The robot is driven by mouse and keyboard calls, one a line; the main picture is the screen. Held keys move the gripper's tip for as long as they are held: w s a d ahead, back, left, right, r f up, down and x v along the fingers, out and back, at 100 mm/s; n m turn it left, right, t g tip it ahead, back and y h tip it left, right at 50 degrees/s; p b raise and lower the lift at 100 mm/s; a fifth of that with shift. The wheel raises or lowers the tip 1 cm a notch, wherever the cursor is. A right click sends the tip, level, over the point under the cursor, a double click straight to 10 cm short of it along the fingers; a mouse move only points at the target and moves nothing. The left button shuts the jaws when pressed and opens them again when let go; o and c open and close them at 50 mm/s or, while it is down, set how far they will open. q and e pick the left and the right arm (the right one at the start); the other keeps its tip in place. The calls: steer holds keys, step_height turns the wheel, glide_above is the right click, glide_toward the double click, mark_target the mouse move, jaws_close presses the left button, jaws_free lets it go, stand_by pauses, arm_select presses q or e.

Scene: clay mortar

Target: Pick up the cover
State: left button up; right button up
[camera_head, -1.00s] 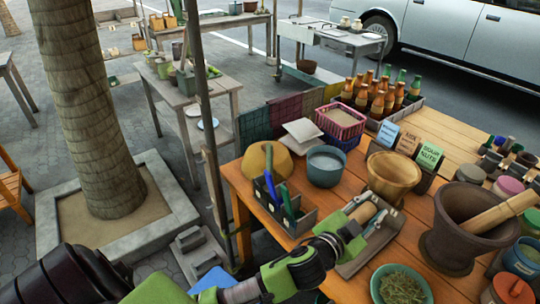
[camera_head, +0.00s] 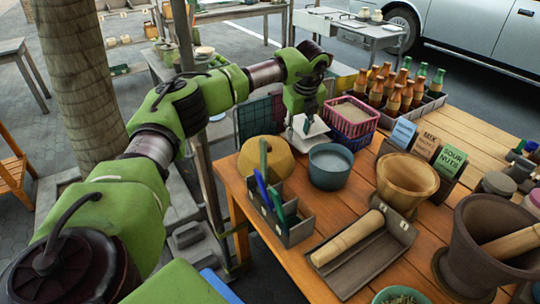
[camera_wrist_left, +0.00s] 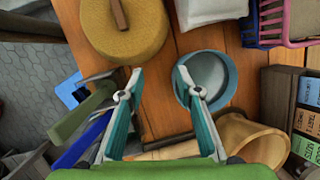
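The cover appears to be the round, tan-yellow woven lid (camera_head: 259,158) with a short wooden bar handle, clear in the left wrist view (camera_wrist_left: 118,38). It lies at the table's back left corner, partly hidden by tools in the head view. My left gripper (camera_head: 308,124) hangs above the table's back edge. In the left wrist view the gripper (camera_wrist_left: 158,88) has its two teal fingers spread with nothing between them. The cover lies ahead of the fingers, apart from them. My right gripper is not in view.
A teal pot (camera_head: 330,166) stands beside the cover. A grey tool holder (camera_head: 292,232) with upright handles stands in front. A pink basket (camera_head: 350,122), a wooden bowl (camera_head: 405,182), a tray with a wooden pestle (camera_head: 348,238) and a dark mortar (camera_head: 492,238) crowd the table.

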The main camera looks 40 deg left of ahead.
arm_select(q)
steer(key=s+a+r+n+g+y, duration=0.1)
steer(key=s+a+r+n+y, duration=0.1)
steer(key=a, duration=0.6)
glide_above(269, 146)
steer(key=f, duration=0.6)
steer(key=shift+d+f+p, duration=0.2)
steer(key=shift+d+p, duration=0.15)
steer(key=shift+a+f, duration=0.1)
steer(key=shift+f, duration=0.25)
steer(key=shift+a+f, duration=0.2)
steer(key=shift+f, duration=0.25)
steer(key=p+x, duration=0.1)
steer(key=x, duration=0.3)
steer(key=shift+w+a+f, duration=0.1)
steer(key=shift+a+f, duration=0.05)
steer(key=shift+f, duration=0.05)
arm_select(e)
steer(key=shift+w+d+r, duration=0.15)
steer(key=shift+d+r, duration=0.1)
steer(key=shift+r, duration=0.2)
arm_select(q)
steer(key=shift+c, duration=0.4)
steer(key=shift+r, duration=0.1)
jaws_close()
